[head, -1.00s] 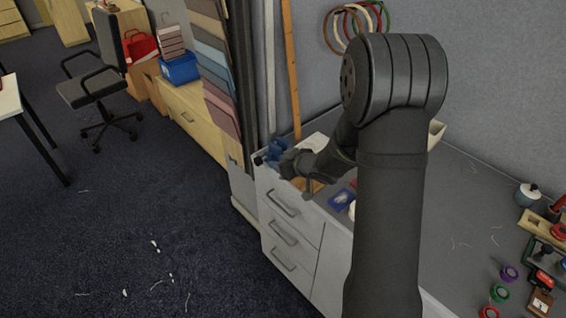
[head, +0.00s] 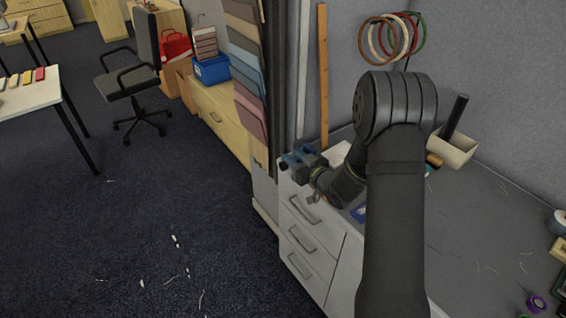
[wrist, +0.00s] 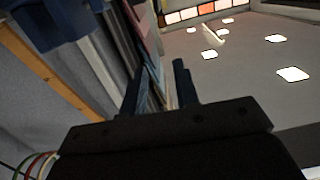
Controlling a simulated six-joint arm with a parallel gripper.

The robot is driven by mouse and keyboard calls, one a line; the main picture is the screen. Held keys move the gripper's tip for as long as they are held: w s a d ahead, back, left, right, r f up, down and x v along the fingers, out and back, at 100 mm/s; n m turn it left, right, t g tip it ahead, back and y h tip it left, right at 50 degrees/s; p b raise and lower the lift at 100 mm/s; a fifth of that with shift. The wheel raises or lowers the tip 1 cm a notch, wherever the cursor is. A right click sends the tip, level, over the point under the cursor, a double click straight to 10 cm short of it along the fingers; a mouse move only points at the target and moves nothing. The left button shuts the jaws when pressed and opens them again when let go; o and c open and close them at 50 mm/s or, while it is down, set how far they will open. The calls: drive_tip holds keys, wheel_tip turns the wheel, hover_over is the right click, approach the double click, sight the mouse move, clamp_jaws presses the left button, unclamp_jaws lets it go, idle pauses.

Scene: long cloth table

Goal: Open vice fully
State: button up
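The vice (head: 291,159) is a small blue form at the far left end of the worktop, partly hidden by my gripper and arm. Its jaws and handle are too small and covered to make out, so I cannot tell how far it is open. In the wrist view, a dark blue body, apparently the vice (wrist: 58,22), fills the top left corner. My gripper (head: 313,171) is close to the vice in the head view. In the wrist view, the two dark fingers of my gripper (wrist: 158,82) stand apart with nothing held between them; contact with the vice cannot be seen.
A white holder (head: 455,151) with a dark upright item stands against the wall. Colour sample boards (head: 247,75) and a wooden strip (head: 323,75) rise behind the worktop's end. Rings (head: 390,38) hang on the wall. The grey worktop (head: 465,215) at right is mostly clear.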

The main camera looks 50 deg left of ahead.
sight(286, 167)
drive_tip(key=shift+y, duration=0.4)
drive_tip(key=f, duration=0.7)
drive_tip(key=shift+w+a+f, duration=0.2)
drive_tip(key=shift+a+f, duration=0.05)
drive_tip(key=a, duration=0.6)
drive_tip(key=shift+a+f, duration=0.2)
drive_tip(key=shift+a, duration=0.55)
clamp_jaws()
